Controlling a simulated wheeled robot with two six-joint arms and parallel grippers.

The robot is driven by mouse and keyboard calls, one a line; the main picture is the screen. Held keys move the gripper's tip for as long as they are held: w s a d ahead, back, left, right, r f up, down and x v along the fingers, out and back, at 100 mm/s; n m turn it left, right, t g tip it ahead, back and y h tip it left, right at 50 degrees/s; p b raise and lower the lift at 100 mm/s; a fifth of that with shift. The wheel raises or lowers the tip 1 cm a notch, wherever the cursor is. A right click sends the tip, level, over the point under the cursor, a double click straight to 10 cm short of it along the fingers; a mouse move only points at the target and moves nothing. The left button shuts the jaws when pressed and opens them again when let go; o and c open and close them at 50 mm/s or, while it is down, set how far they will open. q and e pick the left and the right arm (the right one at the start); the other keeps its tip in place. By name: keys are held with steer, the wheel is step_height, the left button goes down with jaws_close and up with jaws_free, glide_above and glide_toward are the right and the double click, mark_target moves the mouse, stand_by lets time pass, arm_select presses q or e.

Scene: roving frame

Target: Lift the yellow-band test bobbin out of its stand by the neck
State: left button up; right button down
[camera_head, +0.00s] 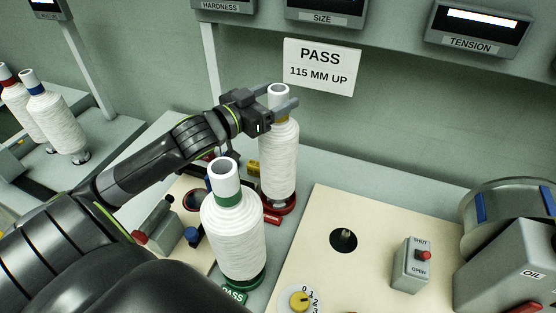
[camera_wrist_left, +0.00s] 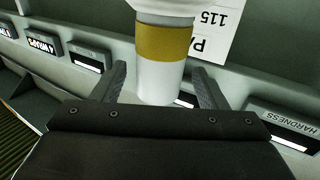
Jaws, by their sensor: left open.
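The yellow-band bobbin (camera_head: 280,160), wound with white yarn, stands upright at the back with its foot in a red stand (camera_head: 283,206). My left gripper (camera_head: 283,105) is open, with its fingers on either side of the bobbin's white neck. The left wrist view shows the neck (camera_wrist_left: 160,82) and its yellow band (camera_wrist_left: 163,42) between the open fingers (camera_wrist_left: 160,88). I cannot tell whether either finger touches it. My right gripper is not in view.
A green-band bobbin (camera_head: 234,236) stands close in front on a green base. To its right is a cream panel (camera_head: 330,262) with a hole, a yellow dial (camera_head: 299,301) and a SHUT/OPEN switch box (camera_head: 411,264). A PASS sign (camera_head: 321,67) hangs behind. An oil can (camera_head: 510,262) stands right.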

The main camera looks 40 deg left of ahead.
arm_select(q)
steer(key=shift+x, duration=1.6)
jaws_close()
steer(key=shift+r, duration=0.1)
